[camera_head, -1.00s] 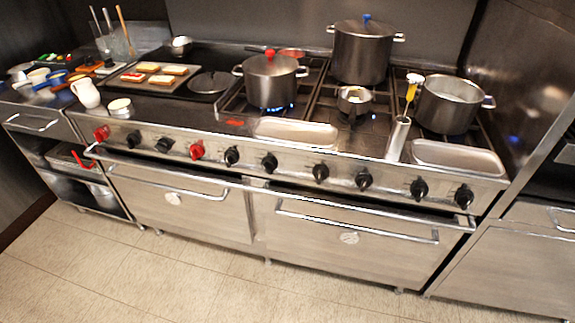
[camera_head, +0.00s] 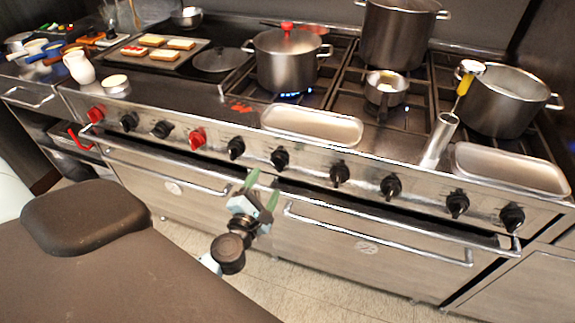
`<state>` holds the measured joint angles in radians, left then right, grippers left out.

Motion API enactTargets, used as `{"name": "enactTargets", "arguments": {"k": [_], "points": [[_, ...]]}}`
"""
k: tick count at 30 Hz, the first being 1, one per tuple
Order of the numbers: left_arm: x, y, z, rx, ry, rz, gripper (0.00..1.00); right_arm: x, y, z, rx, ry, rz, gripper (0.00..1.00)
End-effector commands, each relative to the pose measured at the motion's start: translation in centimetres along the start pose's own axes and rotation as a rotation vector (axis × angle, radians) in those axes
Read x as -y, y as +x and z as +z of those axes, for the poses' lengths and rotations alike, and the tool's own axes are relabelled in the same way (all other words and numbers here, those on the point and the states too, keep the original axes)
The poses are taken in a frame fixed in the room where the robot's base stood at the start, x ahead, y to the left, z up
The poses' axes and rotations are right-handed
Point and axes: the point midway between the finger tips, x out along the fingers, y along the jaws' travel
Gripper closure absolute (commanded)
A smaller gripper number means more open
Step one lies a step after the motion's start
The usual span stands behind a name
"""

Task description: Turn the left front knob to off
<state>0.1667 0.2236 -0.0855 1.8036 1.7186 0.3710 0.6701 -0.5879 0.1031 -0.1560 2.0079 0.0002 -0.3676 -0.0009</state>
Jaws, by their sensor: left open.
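A row of knobs runs along the range's front panel. From the left come a red knob (camera_head: 96,113), two black ones, a second red knob (camera_head: 197,138), then several black knobs. A black knob (camera_head: 236,147) and another black knob (camera_head: 280,158) sit below the pot with a red lid knob (camera_head: 285,62). Blue flame (camera_head: 290,93) shows under that pot. Which knob is the left front one is not marked clearly. My left gripper (camera_head: 262,188), with green fingertips, is open and empty, in front of the oven doors and below these two knobs, apart from them. My right gripper is out of view.
Oven door handles (camera_head: 375,238) stick out below the knobs. Shallow metal trays (camera_head: 312,126) and a metal cylinder (camera_head: 439,140) with a yellow-handled tool stand at the range's front edge. More pots sit on the right burners. The floor in front is clear.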

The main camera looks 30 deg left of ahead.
Motion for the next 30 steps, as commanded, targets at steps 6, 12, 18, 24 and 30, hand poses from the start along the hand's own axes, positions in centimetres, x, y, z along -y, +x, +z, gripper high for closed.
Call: {"name": "enactTargets", "arguments": {"k": [6, 12, 18, 24, 30], "points": [[-0.1, 1.0, 0.1, 0.002, 0.004, 0.001, 0.32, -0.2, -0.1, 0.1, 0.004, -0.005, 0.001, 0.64], [-0.1, 3.9, 0.1, 0.002, 0.006, 0.001, 0.32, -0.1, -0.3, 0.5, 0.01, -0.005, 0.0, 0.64], [0.0, 6.5, 0.1, 0.003, 0.007, 0.0, 0.32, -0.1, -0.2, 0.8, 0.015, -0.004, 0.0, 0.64], [0.0, 7.7, 0.1, 0.003, 0.006, -0.001, 0.32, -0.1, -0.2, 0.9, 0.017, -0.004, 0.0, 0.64], [0.0, 7.8, 0.1, 0.002, 0.006, -0.001, 0.32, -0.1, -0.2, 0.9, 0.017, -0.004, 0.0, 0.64]]}}
